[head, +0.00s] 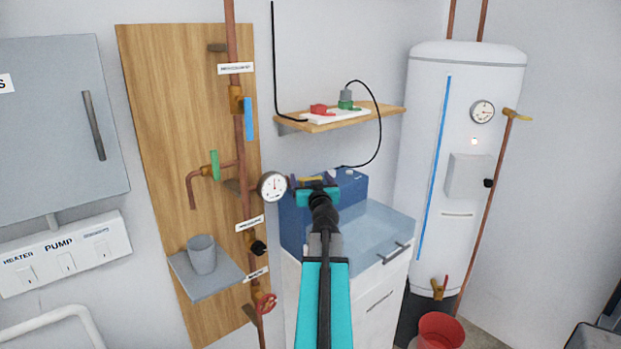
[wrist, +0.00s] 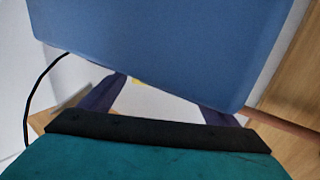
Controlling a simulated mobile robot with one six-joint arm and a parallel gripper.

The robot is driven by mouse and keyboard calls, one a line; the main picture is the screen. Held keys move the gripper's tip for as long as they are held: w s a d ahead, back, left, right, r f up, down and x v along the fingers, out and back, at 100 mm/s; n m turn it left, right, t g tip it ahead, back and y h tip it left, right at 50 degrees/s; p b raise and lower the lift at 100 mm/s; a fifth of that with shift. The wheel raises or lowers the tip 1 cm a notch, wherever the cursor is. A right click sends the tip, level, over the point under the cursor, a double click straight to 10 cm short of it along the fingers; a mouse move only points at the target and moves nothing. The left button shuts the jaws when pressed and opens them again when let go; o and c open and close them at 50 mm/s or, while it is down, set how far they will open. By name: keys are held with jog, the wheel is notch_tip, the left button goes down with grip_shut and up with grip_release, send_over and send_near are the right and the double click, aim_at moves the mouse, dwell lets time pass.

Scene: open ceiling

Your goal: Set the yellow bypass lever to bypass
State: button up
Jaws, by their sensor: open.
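A small yellow lever (head: 311,180) shows at the top of the blue box (head: 354,190), just beyond my gripper. Part of it is hidden by the gripper, so its setting cannot be read. In the wrist view a small yellow patch (wrist: 138,81) shows between the dark fingers, near the edge of the blue box (wrist: 170,45). My gripper (head: 316,186) is open and empty, in front of the box's top left part. It also shows in the wrist view (wrist: 162,92). I cannot tell whether a finger touches the lever or the box.
A round gauge (head: 273,186) and copper pipe (head: 243,150) stand close left of the gripper. A wooden shelf (head: 380,113) with plugs and a black cable (head: 380,130) is above.

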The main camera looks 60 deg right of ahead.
jog(key=shift+w+d, duration=0.3)
jog(key=shift+d, duration=0.05)
jog(key=c, duration=1.5)
jog(key=shift+s+d, duration=0.1)
jog(key=shift+s, duration=0.1)
